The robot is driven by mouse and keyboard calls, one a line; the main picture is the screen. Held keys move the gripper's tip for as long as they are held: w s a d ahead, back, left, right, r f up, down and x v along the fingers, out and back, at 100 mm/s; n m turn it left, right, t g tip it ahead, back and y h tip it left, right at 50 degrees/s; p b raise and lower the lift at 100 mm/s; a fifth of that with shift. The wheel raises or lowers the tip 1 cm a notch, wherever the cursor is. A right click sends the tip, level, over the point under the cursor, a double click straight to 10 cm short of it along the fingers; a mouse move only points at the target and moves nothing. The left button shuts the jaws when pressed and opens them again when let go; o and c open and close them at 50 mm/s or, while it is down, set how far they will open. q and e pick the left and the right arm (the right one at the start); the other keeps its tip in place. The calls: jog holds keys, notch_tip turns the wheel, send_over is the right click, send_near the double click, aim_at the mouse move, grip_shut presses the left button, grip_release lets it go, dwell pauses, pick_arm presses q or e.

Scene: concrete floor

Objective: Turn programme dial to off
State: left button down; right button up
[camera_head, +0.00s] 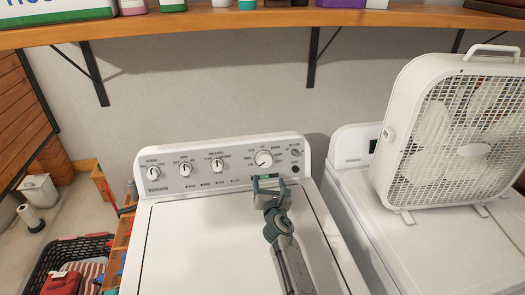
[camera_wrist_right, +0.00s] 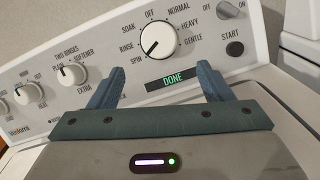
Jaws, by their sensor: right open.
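The washing machine's programme dial (camera_head: 264,158) is the large white knob on the right part of its control panel. In the right wrist view the dial (camera_wrist_right: 157,40) has labels around it, with OFF at the top. Its dark mark seems to point to the lower left, near SPIN. A small display (camera_wrist_right: 171,84) below the dial reads DONE. My right gripper (camera_head: 268,181) is open and empty, just in front of and below the dial. In the right wrist view its two blue-grey fingers (camera_wrist_right: 158,78) stand apart below the dial, not around it. My left gripper is not in view.
Smaller knobs (camera_head: 185,169) line the panel's left, with a toggle (camera_wrist_right: 228,10) and START button (camera_wrist_right: 235,48) at the right. A box fan (camera_head: 400,150) stands on the machine to the right. A wooden shelf (camera_head: 230,22) runs above. A basket (camera_head: 60,255) sits at the lower left.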

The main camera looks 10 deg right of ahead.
aim_at(265, 163)
jog(key=w+b, duration=0.1)
jog(key=w, duration=0.1)
jog(key=w+b, duration=0.1)
jog(key=w, duration=0.1)
jog(key=w+b, duration=0.1)
jog(key=w, duration=0.1)
jog(key=shift+d+r, duration=0.2)
jog(key=shift+d, duration=0.1)
jog(key=w+b, duration=0.1)
jog(key=w, duration=0.3)
jog(key=shift+d+f+b, duration=0.1)
jog(key=shift+d+b, duration=0.05)
jog(key=shift+b, duration=0.2)
jog(key=shift+w+r, duration=0.2)
jog(key=shift+w, duration=0.05)
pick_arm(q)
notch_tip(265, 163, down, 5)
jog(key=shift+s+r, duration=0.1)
pick_arm(e)
jog(key=shift+w, duration=0.1)
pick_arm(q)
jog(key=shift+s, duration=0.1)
pick_arm(e)
jog(key=c, duration=1)
